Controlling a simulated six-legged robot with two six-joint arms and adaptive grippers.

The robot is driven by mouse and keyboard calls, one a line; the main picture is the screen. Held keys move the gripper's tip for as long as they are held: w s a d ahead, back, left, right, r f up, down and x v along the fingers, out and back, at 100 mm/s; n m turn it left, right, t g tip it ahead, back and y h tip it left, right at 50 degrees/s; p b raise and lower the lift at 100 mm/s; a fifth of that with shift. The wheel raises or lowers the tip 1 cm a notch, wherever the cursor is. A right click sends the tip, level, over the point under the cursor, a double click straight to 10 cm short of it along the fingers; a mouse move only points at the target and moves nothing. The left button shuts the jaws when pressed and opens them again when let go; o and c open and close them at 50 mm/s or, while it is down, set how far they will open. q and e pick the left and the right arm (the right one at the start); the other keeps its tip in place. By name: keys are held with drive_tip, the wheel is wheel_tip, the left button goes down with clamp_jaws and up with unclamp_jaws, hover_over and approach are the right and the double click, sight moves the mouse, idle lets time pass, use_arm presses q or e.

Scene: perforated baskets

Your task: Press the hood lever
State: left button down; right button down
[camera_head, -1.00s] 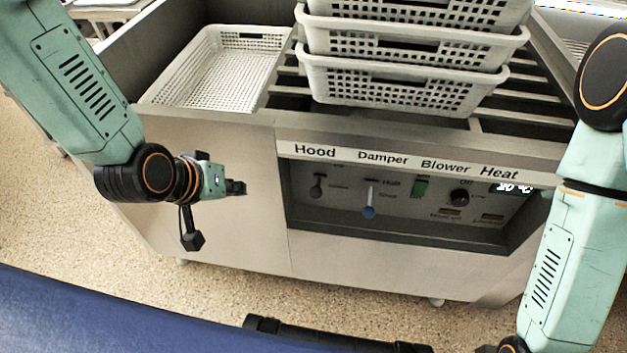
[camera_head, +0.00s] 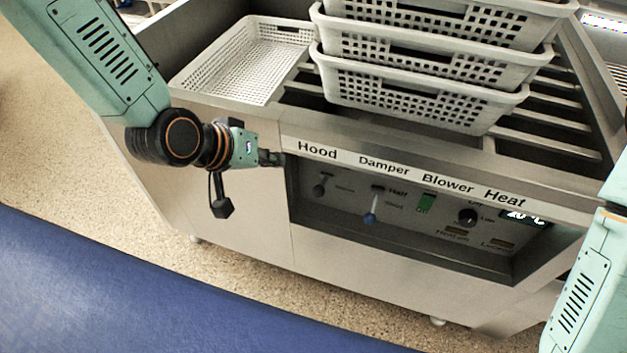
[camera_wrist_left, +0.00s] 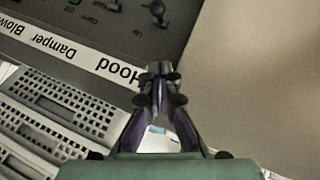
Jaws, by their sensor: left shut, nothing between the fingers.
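The hood lever (camera_head: 319,188) is a small dark knob on a short stem, under the "Hood" label at the left end of the recessed control panel (camera_head: 345,218). My left gripper (camera_head: 278,158) is shut and empty, at the panel's left edge, up and left of the lever and apart from it in the picture. In the left wrist view the closed fingertips (camera_wrist_left: 160,70) are beside the upside-down "Hood" label (camera_wrist_left: 120,70), and the hood lever (camera_wrist_left: 157,11) shows beyond them near the top edge. My right gripper is out of view.
The panel also has a damper lever (camera_head: 371,217), a green blower switch (camera_head: 427,202) and a black heat knob (camera_head: 467,216). Stacked perforated baskets (camera_head: 415,95) and a single basket (camera_head: 250,65) sit on the steel unit. My right arm is at the right edge.

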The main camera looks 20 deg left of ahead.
sight(321, 184)
use_arm(q)
drive_tip(key=shift+s+d, duration=0.15)
drive_tip(key=shift+d, duration=0.1)
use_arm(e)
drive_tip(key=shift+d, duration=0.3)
use_arm(q)
drive_tip(key=shift+a, duration=0.2)
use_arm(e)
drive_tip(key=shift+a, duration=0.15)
